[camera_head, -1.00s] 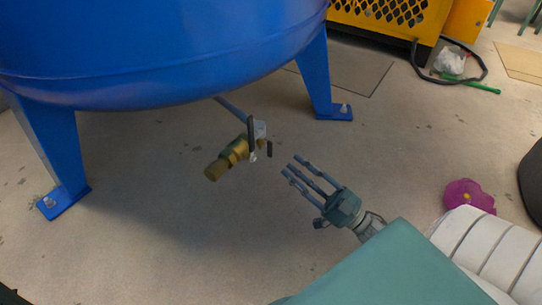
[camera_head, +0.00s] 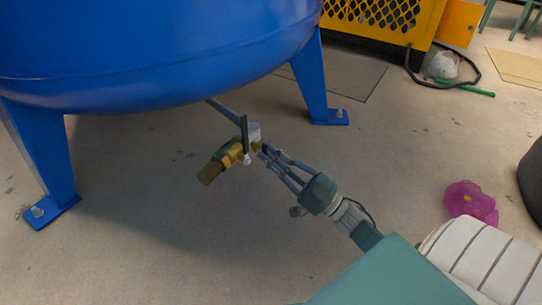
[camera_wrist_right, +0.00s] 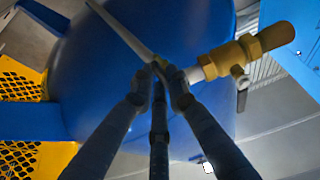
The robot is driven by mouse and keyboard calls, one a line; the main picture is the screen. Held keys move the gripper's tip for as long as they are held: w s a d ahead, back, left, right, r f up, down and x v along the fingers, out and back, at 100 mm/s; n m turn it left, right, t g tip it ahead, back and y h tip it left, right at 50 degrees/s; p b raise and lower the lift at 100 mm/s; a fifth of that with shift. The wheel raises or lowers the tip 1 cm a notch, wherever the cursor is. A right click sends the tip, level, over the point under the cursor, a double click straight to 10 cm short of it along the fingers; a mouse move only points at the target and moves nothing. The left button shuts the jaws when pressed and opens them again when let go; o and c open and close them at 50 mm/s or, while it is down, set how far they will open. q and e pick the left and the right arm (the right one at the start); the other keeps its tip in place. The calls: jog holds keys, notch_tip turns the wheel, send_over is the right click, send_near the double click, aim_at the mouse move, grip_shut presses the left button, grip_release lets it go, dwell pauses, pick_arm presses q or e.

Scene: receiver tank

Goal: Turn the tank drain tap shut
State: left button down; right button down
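The drain tap (camera_head: 226,157) is a brass valve on a thin pipe (camera_head: 222,110) under the blue tank (camera_head: 150,75). Its dark lever (camera_head: 244,134) stands up across the valve body, with a pale fitting beside it. In the right wrist view the brass body (camera_wrist_right: 245,53) is right of my fingers and the dark lever (camera_wrist_right: 242,98) hangs below it. My right gripper (camera_head: 264,150) has its fingers drawn together, tips at the right side of the tap. The tips (camera_wrist_right: 158,75) overlap the pipe end in the wrist view; I see nothing clearly held. My left gripper is out of view.
Blue tank legs (camera_head: 312,85) (camera_head: 42,150) stand on both sides of the tap. A yellow cage (camera_head: 385,18), a black hose (camera_head: 440,82) and a magenta object (camera_head: 470,200) are farther right. The floor around the tap is clear.

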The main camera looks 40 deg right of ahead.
jog(key=shift+n, duration=0.3)
jog(key=n+y, duration=0.1)
jog(key=n, duration=0.1)
jog(key=n+g+y+p, duration=0.1)
jog(key=n, duration=0.1)
jog(key=d+n+g+y+p, duration=0.1)
jog(key=n, duration=0.2)
jog(key=shift+w+r+y, duration=0.2)
jog(key=shift+r+y, duration=0.1)
jog(key=shift+r, duration=0.05)
jog(key=n+g+p, duration=0.2)
jog(key=n+p, duration=0.1)
jog(key=n, duration=0.2)
jog(key=r+n+g+p, duration=0.1)
jog(key=n+g+p, duration=0.1)
jog(key=n, duration=0.3)
jog(key=r+n+g+p, duration=0.1)
jog(key=n+g+p, duration=0.1)
jog(key=n+p, duration=0.2)
jog(key=shift+w+d+n+y, duration=0.15)
jog(key=shift+d+n+y, duration=0.25)
jog(key=shift+n, duration=0.2)
jog(key=c, duration=1.7)
grip_release()
jog(key=v, duration=1.2)
jog(key=shift+r, duration=0.15)
